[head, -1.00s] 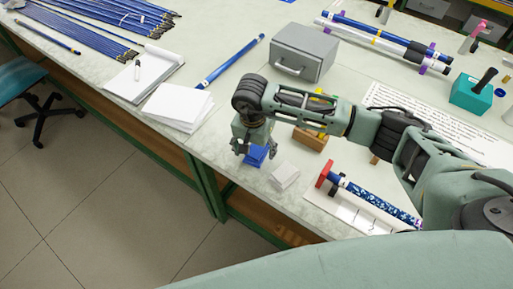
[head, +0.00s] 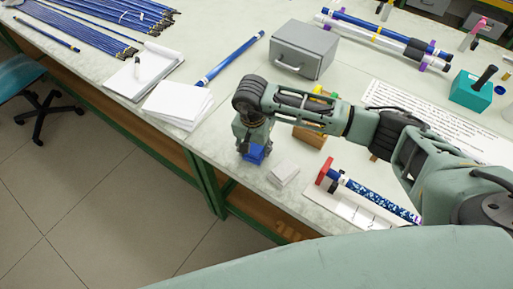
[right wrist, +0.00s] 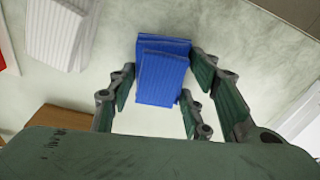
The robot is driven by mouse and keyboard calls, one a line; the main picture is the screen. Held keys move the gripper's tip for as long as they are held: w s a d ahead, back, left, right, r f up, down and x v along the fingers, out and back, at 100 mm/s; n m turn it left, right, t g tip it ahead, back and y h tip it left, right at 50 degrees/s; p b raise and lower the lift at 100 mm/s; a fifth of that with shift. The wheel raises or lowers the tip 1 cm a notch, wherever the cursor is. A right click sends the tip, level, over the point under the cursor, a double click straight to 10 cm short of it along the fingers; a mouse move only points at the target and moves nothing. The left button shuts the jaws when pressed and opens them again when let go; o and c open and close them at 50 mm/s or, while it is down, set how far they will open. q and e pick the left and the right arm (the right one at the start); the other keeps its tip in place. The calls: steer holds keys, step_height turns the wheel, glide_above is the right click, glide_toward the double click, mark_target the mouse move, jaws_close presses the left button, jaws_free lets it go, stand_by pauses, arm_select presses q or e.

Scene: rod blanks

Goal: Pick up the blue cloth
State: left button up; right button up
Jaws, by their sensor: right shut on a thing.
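The blue cloth (head: 254,154) is a small folded stack near the bench's front edge. In the right wrist view the cloth (right wrist: 162,75) shows ribbed and folded, reaching out past the fingertips. My right gripper (head: 251,145) points down and is shut on the blue cloth. In the right wrist view its green-padded fingers (right wrist: 158,88) stand on both sides of the cloth. I cannot tell whether the cloth is clear of the bench top. My left gripper is not in view.
A folded white cloth (head: 284,171) lies just right of the blue one. A paper stack (head: 177,104), a blue rod (head: 232,60) and a grey drawer box (head: 304,49) lie behind. A rod on a white fixture (head: 365,205) lies right. The bench edge is close.

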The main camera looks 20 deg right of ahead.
mark_target(257, 146)
step_height(257, 146, up, 10)
steer(key=b, duration=0.2)
steer(key=o, duration=0.6)
steer(key=c, duration=0.5)
steer(key=shift+d, duration=0.1)
